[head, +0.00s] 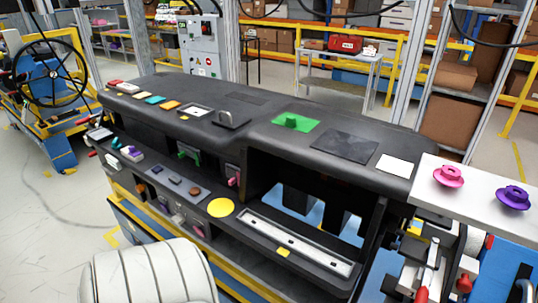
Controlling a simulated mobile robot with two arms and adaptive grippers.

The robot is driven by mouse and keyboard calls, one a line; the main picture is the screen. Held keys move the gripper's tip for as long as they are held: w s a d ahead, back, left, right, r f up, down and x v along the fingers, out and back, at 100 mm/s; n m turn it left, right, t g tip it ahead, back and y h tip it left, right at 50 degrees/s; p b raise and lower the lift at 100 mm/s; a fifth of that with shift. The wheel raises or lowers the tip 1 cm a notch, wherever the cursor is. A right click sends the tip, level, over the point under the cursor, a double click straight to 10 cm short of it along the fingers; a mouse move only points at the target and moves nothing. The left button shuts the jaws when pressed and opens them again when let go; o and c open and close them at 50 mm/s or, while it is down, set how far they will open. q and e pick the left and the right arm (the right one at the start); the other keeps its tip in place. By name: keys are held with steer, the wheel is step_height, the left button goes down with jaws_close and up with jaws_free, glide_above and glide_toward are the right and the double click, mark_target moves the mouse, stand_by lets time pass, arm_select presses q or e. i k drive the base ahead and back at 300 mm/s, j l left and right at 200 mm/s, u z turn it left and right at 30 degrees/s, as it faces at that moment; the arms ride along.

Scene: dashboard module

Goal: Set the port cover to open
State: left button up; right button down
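The black dashboard module (262,141) runs across the middle of the head view. I cannot tell for sure which part is the port cover. On its top are a green plate with a raised green knob (295,121), a dark flat square panel (345,145), a white square (398,166) and a dark loop handle (230,119). On its front are a yellow disc (220,207), a green handle (188,152) and a pink handle (234,177). Neither of my grippers shows in the head view.
A white ribbed rounded object (150,275) is at the bottom left. A white shelf (480,183) with pink and purple knobs juts out at the right, above levers and a blue panel. Open grey floor (50,220) lies at the left.

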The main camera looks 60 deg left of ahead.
mark_target(133, 152)
steer(key=u, duration=2.2)
